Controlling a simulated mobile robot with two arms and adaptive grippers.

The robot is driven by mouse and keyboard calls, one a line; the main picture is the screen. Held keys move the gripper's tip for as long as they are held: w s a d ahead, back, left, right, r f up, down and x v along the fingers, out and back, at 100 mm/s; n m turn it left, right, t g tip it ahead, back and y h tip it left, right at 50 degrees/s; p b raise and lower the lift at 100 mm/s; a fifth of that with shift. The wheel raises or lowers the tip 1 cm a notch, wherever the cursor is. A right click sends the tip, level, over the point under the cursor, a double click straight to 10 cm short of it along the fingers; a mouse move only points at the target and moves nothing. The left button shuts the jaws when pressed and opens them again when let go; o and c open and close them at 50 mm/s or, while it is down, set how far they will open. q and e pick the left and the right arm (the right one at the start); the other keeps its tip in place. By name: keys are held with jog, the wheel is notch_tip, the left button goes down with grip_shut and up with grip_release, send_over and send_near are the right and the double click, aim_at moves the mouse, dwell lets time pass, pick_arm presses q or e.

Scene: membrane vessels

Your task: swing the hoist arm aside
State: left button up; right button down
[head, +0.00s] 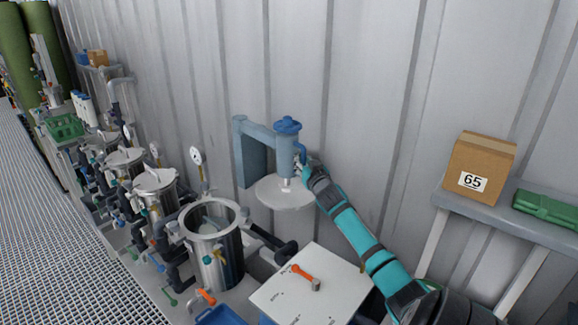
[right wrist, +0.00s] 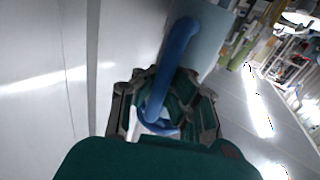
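The blue hoist arm (head: 262,134) reaches out from a wall bracket to a blue upright cylinder (head: 286,150). A round silver lid (head: 286,193) hangs below it, beside the open steel vessel (head: 212,245) and not over its mouth. My right gripper (head: 304,168) is at the right side of the cylinder. In the right wrist view, the blue looped handle (right wrist: 176,60) passes between the fingers of the right gripper (right wrist: 164,78), which look closed in on it. The exact contact is partly hidden. My left gripper is not in view.
A white-topped table (head: 325,285) with an orange-handled tool (head: 305,275) stands below the lid. Lidded vessels (head: 157,185) with gauges line the left. A shelf at right holds a cardboard box (head: 480,168) and a green case (head: 546,207). The corrugated wall is close behind the hoist.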

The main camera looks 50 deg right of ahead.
jog(key=shift+s+d+f, duration=0.2)
jog(key=shift+d+f, duration=0.25)
jog(key=shift+d, duration=0.3)
jog(key=c, duration=1.3)
grip_release()
jog(key=shift+s+d+r, duration=0.25)
jog(key=shift+s, duration=0.25)
jog(key=v, duration=1.1)
jog(key=shift+s+a, duration=0.25)
jog(key=shift+a, duration=0.1)
